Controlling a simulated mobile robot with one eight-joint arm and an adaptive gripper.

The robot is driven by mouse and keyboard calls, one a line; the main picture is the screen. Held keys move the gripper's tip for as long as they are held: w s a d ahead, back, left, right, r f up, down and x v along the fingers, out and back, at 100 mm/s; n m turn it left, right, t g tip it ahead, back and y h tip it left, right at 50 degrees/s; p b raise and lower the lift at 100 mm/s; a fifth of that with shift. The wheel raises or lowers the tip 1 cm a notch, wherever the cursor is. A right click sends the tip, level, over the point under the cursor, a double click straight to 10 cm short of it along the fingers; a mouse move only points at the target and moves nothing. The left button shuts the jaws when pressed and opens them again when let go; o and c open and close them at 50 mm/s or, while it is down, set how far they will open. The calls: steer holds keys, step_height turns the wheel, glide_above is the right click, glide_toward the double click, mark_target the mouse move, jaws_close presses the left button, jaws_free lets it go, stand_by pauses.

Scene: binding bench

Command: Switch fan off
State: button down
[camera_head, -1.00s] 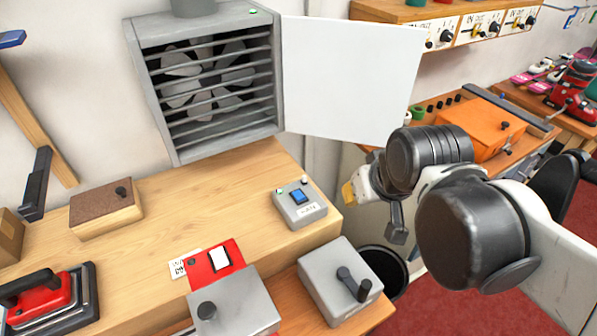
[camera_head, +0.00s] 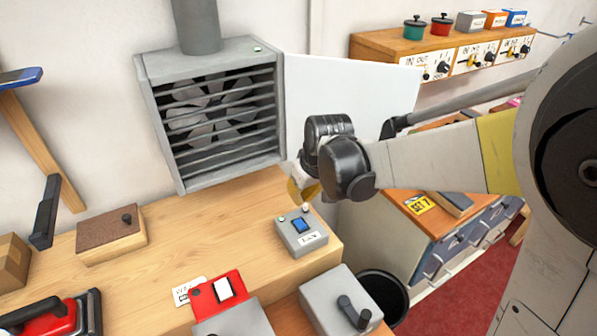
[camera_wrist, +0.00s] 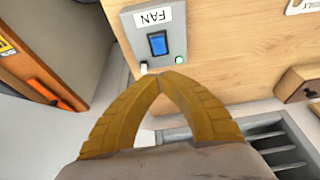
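The fan switch box (camera_head: 313,244) is a small grey box near the right front edge of the wooden bench. It has a blue rocker (camera_wrist: 157,43), a lit green lamp (camera_wrist: 179,60), a small whitish knob (camera_wrist: 144,67) and a label reading FAN (camera_wrist: 152,17). My gripper (camera_head: 300,192) is above and just behind the box. In the wrist view its yellow fingers (camera_wrist: 167,76) meet at the tips with nothing between them, overlapping the box's lamp edge. Contact cannot be told.
A white panel (camera_head: 350,95) stands right of the fan housing, behind my gripper. A dark bin (camera_head: 385,290) stands at right. The bench middle is clear.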

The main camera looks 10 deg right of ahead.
mark_target(303, 224)
steer(key=f, duration=0.2)
steer(key=f+b, duration=0.1)
steer(key=f, duration=0.1)
steer(key=f+b, duration=0.1)
steer(key=f, duration=0.1)
steer(key=shift+w+a+f, duration=0.1)
steer(key=shift+w+f, duration=0.05)
steer(key=shift+w, duration=0.2)
steer(key=shift+s+f, duration=0.4)
steer(key=shift+f, duration=0.25)
steer(key=shift+s+d+f+b, duration=0.2)
steer(key=shift+f+b, duration=0.15)
steer(key=shift+b, duration=0.25)
steer(key=shift+s+d+f+t+y+b, duration=0.15)
steer(key=shift+f+t+y+b, duration=0.15)
steer(key=shift+t+b, duration=0.35)
steer(key=shift+s+t+b, duration=0.25)
steer(key=shift+t+b, duration=0.3)
steer(key=shift+t, duration=0.2)
steer(key=shift+r+y, duration=0.1)
steer(key=shift+y, duration=0.2)
